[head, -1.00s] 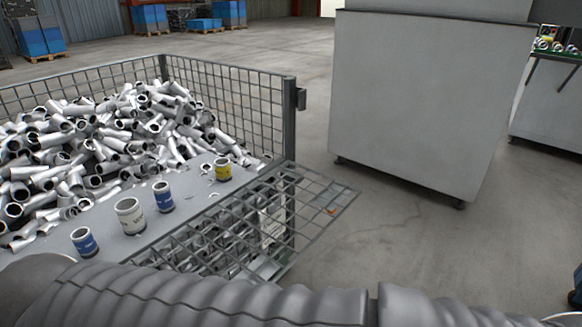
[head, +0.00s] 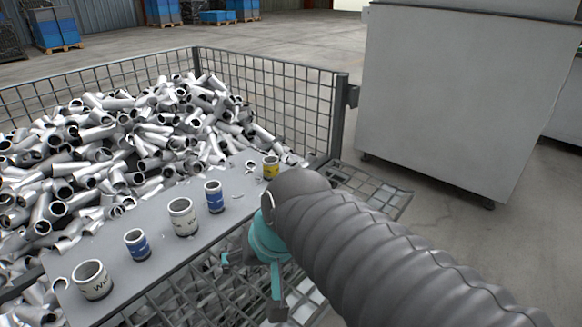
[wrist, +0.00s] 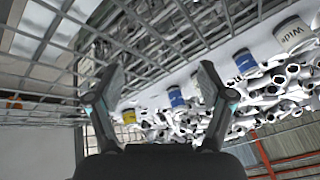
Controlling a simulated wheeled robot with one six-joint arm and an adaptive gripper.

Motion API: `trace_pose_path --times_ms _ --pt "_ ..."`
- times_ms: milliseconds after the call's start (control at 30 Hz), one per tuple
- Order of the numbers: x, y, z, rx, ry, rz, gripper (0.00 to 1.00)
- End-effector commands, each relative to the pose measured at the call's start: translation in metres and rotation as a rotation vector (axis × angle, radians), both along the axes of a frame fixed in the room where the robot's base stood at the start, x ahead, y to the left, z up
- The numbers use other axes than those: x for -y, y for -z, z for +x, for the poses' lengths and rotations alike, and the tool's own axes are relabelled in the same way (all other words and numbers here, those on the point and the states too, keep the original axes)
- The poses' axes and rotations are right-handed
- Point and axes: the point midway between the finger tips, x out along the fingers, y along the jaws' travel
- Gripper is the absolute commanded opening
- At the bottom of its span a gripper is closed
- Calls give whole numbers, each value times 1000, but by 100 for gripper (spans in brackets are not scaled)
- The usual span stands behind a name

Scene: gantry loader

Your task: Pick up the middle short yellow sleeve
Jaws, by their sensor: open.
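One short yellow sleeve (head: 271,170) stands upright at the far right end of the grey board, partly overlapped by my arm in the head view. It also shows small in the wrist view (wrist: 129,117), beyond the left finger. I see no other yellow sleeve, so I cannot tell a middle one. My gripper (head: 250,285) hangs in front of the board, over the mesh. Its two fingers (wrist: 161,68) are spread, with nothing held between them.
Blue sleeves (head: 215,198) (head: 137,245) and wide white sleeves (head: 183,217) (head: 92,280) stand along the board (head: 150,275). Behind them lies a heap of metal pipes (head: 130,140). The wire basket wall (head: 265,100) and a grey cabinet (head: 450,100) stand to the right.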

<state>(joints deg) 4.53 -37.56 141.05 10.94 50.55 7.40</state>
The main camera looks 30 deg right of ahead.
Motion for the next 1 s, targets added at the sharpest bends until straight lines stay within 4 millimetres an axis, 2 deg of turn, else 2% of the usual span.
trace_pose_path --times_ms 167,267,367,500,600,733,867,1000 --pt "5 -6 61 -72 470 435 80" --pt "22 -11 101 -102 755 697 80" --pt "53 -16 141 -127 1041 964 80" --pt "113 -19 189 -148 1408 1333 80" --pt "159 -19 211 -152 1614 1564 80" --pt "205 -16 226 -151 1789 1786 80" --pt "229 -13 232 -149 1869 1900 80" --pt "232 -7 245 -153 1885 1929 80"
